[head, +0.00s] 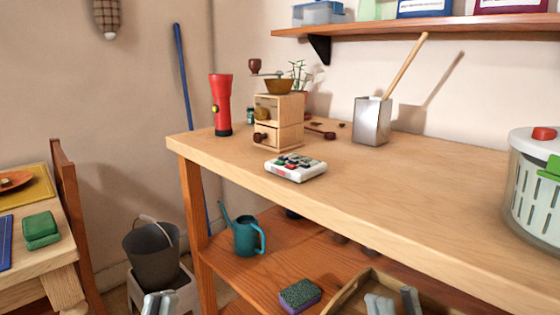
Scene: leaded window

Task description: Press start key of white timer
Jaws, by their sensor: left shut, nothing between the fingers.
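The white timer (296,168) lies on the wooden workbench top, near its front edge and left of the middle. It has several dark, green and red keys on its face. They are too small to read, so I cannot tell which is the start key. My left gripper (161,302) shows at the bottom edge, low and left of the timer, shut and empty. My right gripper (396,303) shows at the bottom edge, right of and below the timer, its fingertips apart with nothing seen between them. Both grippers are clear of the timer.
On the workbench (440,177), a coffee grinder (278,122) and a red flashlight (221,104) stand behind the timer. A metal holder (371,121) stands further right, and a salad spinner (535,190) at far right. A watering can (246,236) and sponge (300,294) are on the lower shelf.

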